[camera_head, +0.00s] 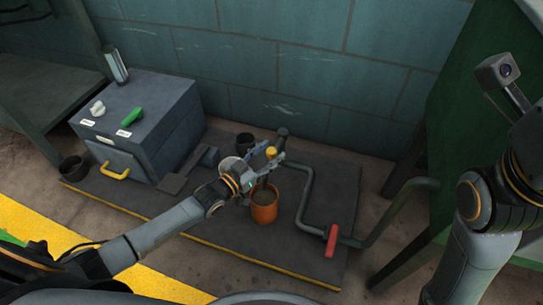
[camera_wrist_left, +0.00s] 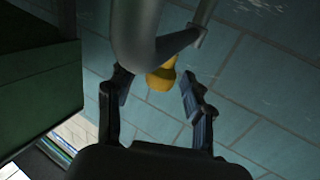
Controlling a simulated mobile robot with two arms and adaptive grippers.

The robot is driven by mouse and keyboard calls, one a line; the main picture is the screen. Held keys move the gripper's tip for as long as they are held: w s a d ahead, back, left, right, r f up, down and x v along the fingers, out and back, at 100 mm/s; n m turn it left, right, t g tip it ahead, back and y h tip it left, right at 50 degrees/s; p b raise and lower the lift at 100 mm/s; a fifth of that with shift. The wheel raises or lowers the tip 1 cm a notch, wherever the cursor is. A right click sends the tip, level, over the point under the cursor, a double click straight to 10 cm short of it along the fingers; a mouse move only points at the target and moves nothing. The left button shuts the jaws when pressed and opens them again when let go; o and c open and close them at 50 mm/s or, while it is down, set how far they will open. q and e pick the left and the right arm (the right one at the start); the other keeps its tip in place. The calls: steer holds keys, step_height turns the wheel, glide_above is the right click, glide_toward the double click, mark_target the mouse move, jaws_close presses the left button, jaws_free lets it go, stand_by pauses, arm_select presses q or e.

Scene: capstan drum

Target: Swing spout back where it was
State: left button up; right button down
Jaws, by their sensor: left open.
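The spout is a grey curved pipe (camera_wrist_left: 140,30) that fills the top of the left wrist view. A yellow knob (camera_wrist_left: 162,76) shows just under its bend, and also in the head view (camera_head: 271,152). My left gripper (camera_head: 268,160) is open at the knob. In the left wrist view its two fingers (camera_wrist_left: 160,95) stand on either side of the knob, with gaps showing; I cannot tell any contact. In the head view the gripper hides much of the spout. An orange pot (camera_head: 264,208) stands below the gripper. My right gripper is out of view.
A grey pipe (camera_head: 304,198) with a red handle (camera_head: 331,241) runs right of the pot. A grey cabinet (camera_head: 150,120) with a yellow handle stands left, beside a dark cup (camera_head: 72,168). A tiled wall (camera_head: 290,50) is behind. The dark mat's front (camera_head: 215,235) is clear.

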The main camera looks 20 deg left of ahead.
arm_select(q)
steer(key=shift+w+d, duration=0.2)
steer(key=shift+w, duration=0.25)
jaws_close()
steer(key=shift+a+r, duration=0.1)
